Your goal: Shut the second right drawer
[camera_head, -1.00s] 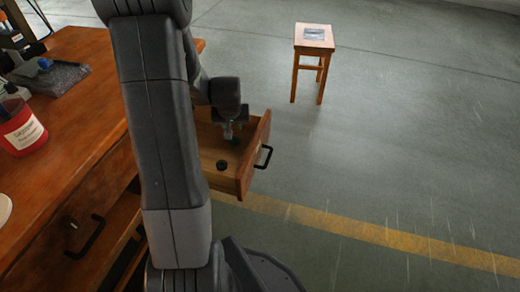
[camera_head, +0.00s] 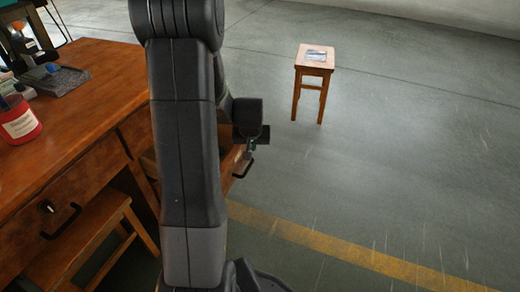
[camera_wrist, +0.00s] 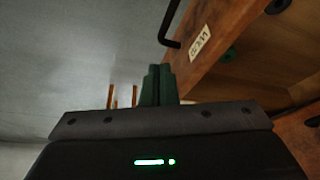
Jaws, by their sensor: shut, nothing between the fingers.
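An open wooden drawer (camera_head: 230,168) sticks out from the right side of the desk (camera_head: 75,125), with a black handle (camera_head: 243,169) on its front. My arm hides most of it in the head view. My gripper (camera_head: 251,146) is at the drawer's front end, above the handle. In the wrist view my gripper's green fingers (camera_wrist: 158,84) are shut and empty. They are beside the drawer's front panel (camera_wrist: 215,48), which carries a white label (camera_wrist: 200,41); the black handle also shows there (camera_wrist: 170,30). I cannot tell whether the fingers touch the panel.
A red labelled pot (camera_head: 19,122) and a dark tray (camera_head: 53,80) stand on the desk. A wooden stool (camera_head: 85,235) is at the desk's near side. Another stool (camera_head: 314,65) stands on the floor beyond. The floor right of the drawer is clear, with a yellow line (camera_head: 330,245).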

